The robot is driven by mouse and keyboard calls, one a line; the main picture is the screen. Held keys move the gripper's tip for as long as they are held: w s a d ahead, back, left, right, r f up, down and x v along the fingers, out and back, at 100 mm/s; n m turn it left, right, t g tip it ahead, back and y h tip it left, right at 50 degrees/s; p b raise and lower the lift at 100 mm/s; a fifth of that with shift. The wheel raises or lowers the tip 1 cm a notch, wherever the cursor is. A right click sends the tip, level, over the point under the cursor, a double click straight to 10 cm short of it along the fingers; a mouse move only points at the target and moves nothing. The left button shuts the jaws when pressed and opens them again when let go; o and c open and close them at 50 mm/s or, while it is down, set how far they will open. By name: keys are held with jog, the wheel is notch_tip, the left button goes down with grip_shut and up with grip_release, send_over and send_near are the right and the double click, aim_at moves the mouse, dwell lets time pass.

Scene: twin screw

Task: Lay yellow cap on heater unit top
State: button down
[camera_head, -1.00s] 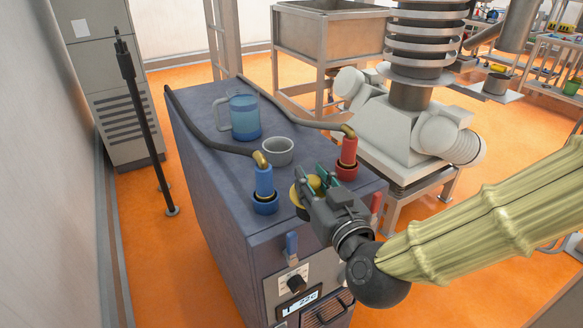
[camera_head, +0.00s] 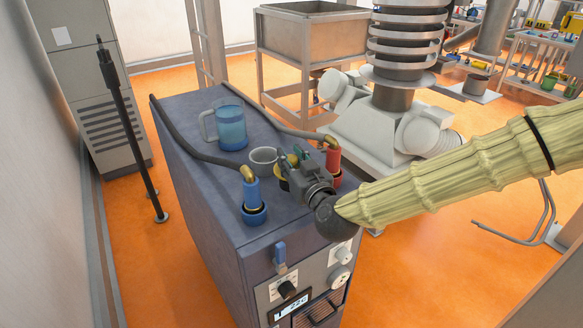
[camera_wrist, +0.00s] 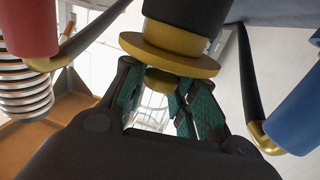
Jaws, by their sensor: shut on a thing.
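The heater unit (camera_head: 222,186) is a blue-grey cabinet with a flat top and a control panel on its front. My gripper (camera_head: 291,166) is over its top, between the blue fitting and the red fitting and close to the grey cup. In the wrist view the yellow cap (camera_wrist: 165,60) has a wide yellow disc, a dark cylindrical part and a small yellow knob. The green finger pads of my gripper (camera_wrist: 165,95) are shut on the knob. In the head view the gripper partly hides the cap, and I cannot tell whether it touches the top.
A blue fitting (camera_head: 252,195) and a red fitting (camera_head: 333,160) with hoses stand on the top. A grey cup (camera_head: 263,158) and a clear blue mug (camera_head: 231,128) stand behind. White machinery (camera_head: 380,135) stands behind right.

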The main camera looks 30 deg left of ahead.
jog(key=shift+f+p, duration=0.5)
jog(key=shift+f, duration=1.15)
jog(key=shift+f, duration=0.1)
jog(key=c, duration=1.1)
grip_release()
jog(key=shift+c, duration=0.2)
jog(key=shift+s+d, duration=0.15)
jog(key=shift+d, duration=0.1)
jog(key=b+v, duration=0.3)
jog(key=v, duration=0.8)
jog(key=shift+d, duration=0.25)
jog(key=shift+s, duration=0.1)
